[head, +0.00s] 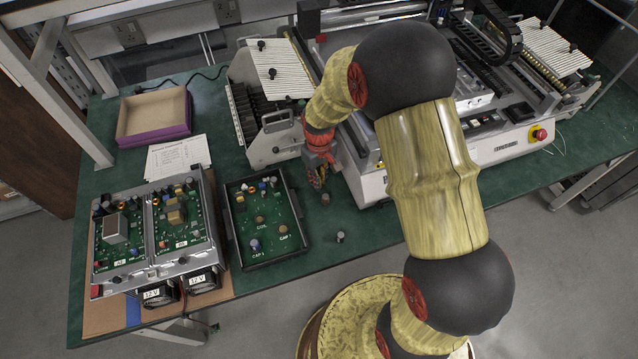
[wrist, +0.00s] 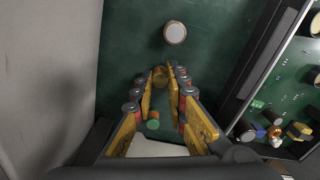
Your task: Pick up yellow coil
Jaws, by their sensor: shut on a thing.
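The yellow coil (wrist: 160,77) sits between my fingertips in the wrist view, its sides partly hidden by the fingers. My gripper (head: 318,184) is shut on it, pointing down at the green table between the component tray and the white machine. The fingers also show in the wrist view (wrist: 161,73). In the head view a small brownish cylinder (head: 325,198) shows right by the fingertips; I cannot tell whether it is the coil. A small green and orange piece (wrist: 153,122) shows between the fingers, nearer the palm.
A pale-topped cylinder (head: 340,237) stands on the table close by, also in the wrist view (wrist: 175,32). The black-rimmed component tray (head: 303,237) lies to the left in the head view. The white machine (head: 372,187) stands close on the right.

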